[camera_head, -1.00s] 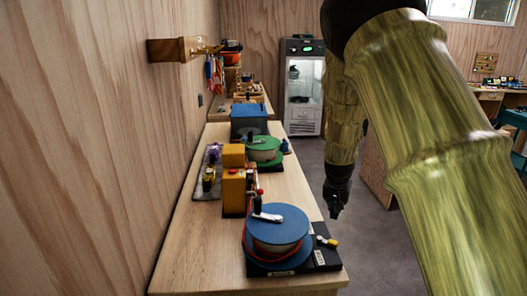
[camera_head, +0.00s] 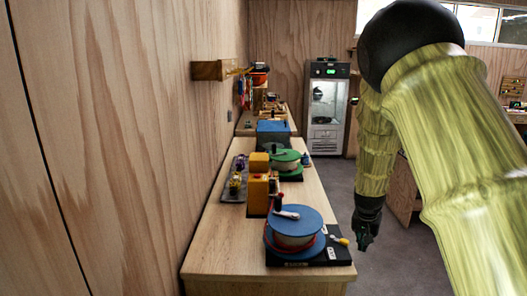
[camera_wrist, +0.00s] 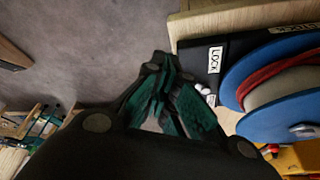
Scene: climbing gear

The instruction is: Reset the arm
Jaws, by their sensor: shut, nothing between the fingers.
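My gripper (camera_head: 364,239) hangs pointing down to the right of the long wooden table, over the grey floor. It is apart from the table and everything on it. In the wrist view its dark green fingers (camera_wrist: 160,92) are closed together with nothing between them. My arm runs from the right edge of the head view, its upper part covering much of that side.
The wooden table (camera_head: 225,250) holds a blue spool (camera_head: 295,222) on a black base, an orange block (camera_head: 257,195), a green spool (camera_head: 284,158) and a blue box (camera_head: 273,132). A glass-door cabinet (camera_head: 326,110) stands behind. Grey floor (camera_head: 335,178) lies clear beside the table.

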